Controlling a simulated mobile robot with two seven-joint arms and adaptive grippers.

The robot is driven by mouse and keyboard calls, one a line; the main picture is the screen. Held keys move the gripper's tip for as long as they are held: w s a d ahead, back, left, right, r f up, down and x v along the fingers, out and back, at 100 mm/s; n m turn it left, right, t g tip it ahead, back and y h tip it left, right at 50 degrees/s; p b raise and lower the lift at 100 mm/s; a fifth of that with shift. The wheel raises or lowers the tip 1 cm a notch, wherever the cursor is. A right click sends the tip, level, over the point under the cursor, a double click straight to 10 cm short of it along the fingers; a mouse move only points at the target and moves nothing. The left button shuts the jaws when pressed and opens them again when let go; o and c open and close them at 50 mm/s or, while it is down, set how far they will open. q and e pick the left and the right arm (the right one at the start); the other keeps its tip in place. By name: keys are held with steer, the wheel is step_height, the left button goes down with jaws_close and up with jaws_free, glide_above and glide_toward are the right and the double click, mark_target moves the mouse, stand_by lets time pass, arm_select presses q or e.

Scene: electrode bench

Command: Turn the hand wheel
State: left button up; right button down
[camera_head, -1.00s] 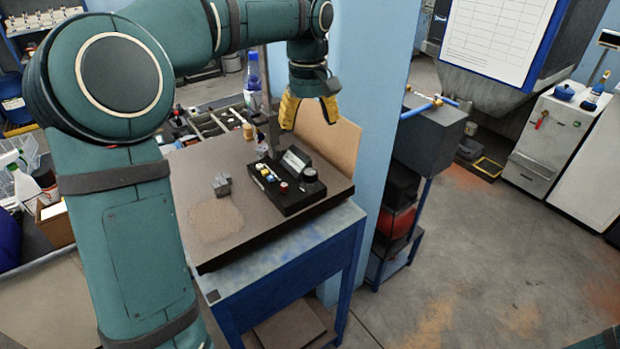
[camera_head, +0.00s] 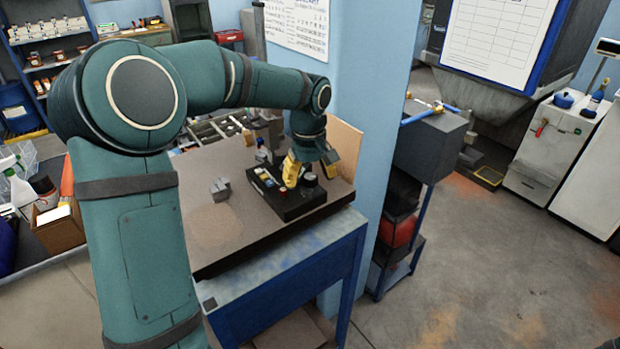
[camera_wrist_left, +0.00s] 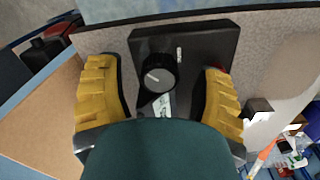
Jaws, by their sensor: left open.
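The hand wheel (camera_head: 310,180) is a small dark round knob on top of a black control box (camera_head: 285,203) on the bench. My left gripper (camera_head: 292,172) points down over the box, close beside the knob in the head view. In the left wrist view its yellow fingers (camera_wrist_left: 159,80) are open and spread, one on each side of the knob, apart from it. The frames do not show the exact height of the fingertips. My right gripper is not in view.
A small grey block (camera_head: 220,189) sits on the bench top (camera_head: 235,235), left of the box. An upright brown board (camera_head: 345,150) stands at the back right beside a blue pillar (camera_head: 375,100). The front left of the bench is clear.

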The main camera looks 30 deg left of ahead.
arm_select(q)
steer(key=shift+f, duration=0.15)
jaws_close()
stand_by(0.4)
steer(key=shift+m+p, duration=0.55)
steer(key=shift+m, duration=0.45)
steer(key=m+p, duration=0.1)
steer(key=m, duration=0.2)
steer(key=shift+m+p, duration=0.3)
steer(key=m+p, duration=0.1)
steer(key=m, duration=0.4)
steer(key=shift+p, duration=0.35)
steer(key=shift+m, duration=0.3)
